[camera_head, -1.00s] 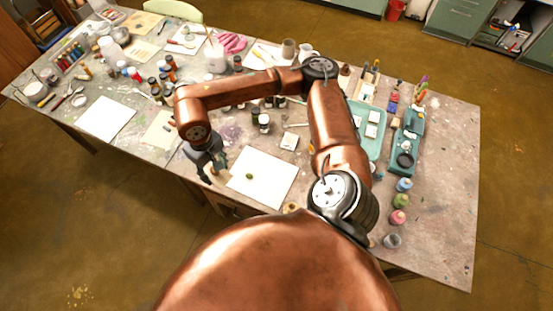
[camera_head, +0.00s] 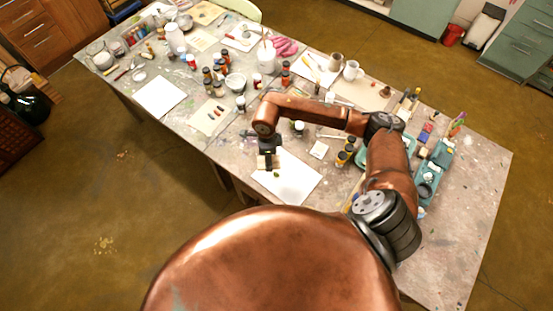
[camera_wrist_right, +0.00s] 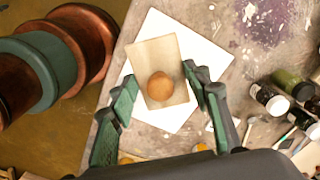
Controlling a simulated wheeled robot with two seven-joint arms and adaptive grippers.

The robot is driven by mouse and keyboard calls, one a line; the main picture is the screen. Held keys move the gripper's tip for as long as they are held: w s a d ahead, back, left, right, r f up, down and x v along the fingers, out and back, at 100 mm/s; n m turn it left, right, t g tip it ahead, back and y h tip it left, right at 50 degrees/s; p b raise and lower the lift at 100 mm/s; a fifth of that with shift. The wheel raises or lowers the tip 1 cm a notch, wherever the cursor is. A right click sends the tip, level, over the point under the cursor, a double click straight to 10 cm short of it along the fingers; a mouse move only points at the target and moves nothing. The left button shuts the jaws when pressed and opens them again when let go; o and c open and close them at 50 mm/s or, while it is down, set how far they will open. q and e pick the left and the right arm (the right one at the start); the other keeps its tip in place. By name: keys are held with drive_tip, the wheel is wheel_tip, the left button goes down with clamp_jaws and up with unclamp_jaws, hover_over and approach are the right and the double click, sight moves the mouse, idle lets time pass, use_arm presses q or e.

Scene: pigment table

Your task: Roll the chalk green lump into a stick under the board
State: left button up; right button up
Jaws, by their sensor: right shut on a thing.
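The chalk green lump (camera_head: 276,174) is a small dark green spot on the white sheet (camera_head: 298,183) in the head view. In the right wrist view it does not show; the board covers part of the sheet. The board (camera_wrist_right: 165,90) is a flat tan rectangle with a round wooden knob (camera_wrist_right: 161,86). In the head view the board (camera_head: 262,161) is over the sheet's left part, close beside the lump. I cannot tell its height. My left gripper is not in view.
A small white tile (camera_head: 319,149) and dark bottles (camera_head: 345,155) stand right of my gripper.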

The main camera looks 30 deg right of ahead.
sight(276, 162)
drive_tip(key=m, duration=0.2)
drive_tip(key=d+f+m+p, duration=0.1)
drive_tip(key=m, duration=0.1)
drive_tip(key=s+d+f+m+p, duration=0.1)
drive_tip(key=m, duration=0.1)
drive_tip(key=shift+s+f+m, duration=0.1)
drive_tip(key=shift+f+m, duration=0.05)
drive_tip(key=shift+m, duration=0.15)
drive_tip(key=shift+s+d+f+m+p, duration=0.1)
drive_tip(key=shift+d+f+m+p, duration=0.3)
drive_tip(key=shift+m, duration=0.4)
drive_tip(key=shift+f, duration=0.2)
use_arm(q)
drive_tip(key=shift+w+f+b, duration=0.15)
drive_tip(key=shift+b, duration=1.85)
use_arm(e)
drive_tip(key=shift+f, duration=3)
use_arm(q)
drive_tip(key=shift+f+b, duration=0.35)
use_arm(e)
drive_tip(key=shift+f, duration=0.4)
drive_tip(key=shift+a, duration=0.15)
